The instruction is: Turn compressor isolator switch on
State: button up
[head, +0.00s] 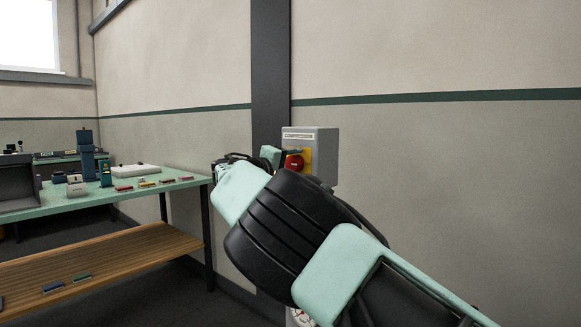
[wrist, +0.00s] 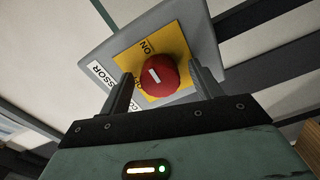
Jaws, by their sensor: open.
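The compressor isolator switch is a red round knob (head: 294,161) on a yellow plate (head: 306,156), on the front of a grey box (head: 326,150) fixed at the dark wall column. In the wrist view the red knob (wrist: 165,75) shows a white mark on its face, and the yellow plate (wrist: 127,62) carries the word ON near its top edge. The label on the box is partly covered. My gripper (wrist: 162,82) is open, with one finger on each side of the knob. I cannot tell whether the fingers touch it. In the head view my arm hides part of the box.
A green-topped workbench (head: 135,184) with small tools and coloured blocks stands at the left. It has a wooden lower shelf (head: 110,252). The dark column (head: 270,60) runs up the wall behind the box. The wall to the right of the box is bare.

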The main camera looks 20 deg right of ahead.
jog(key=b+v, duration=0.1)
jog(key=v, duration=1.6)
jog(key=shift+s+a, duration=0.1)
jog(key=d+f+g+y+p, duration=0.3)
jog(key=d+f+g+y, duration=0.1)
jog(key=d+f, duration=0.4)
jog(key=s+d+f+g+y+p, duration=0.25)
jog(key=s+f+y, duration=0.2)
jog(key=s, duration=0.35)
jog(key=s+a+n+g+y+p, duration=0.1)
jog(key=s+g+y+p, duration=0.1)
jog(key=s, duration=1.5)
jog(key=s+a+n+g+y+p, duration=0.1)
jog(key=s+y+p, duration=0.3)
jog(key=s, duration=1.4)
jog(key=shift+a+r+n+g+y, duration=0.4)
jog(key=shift+n+g, duration=0.15)
jog(key=shift+n, duration=0.25)
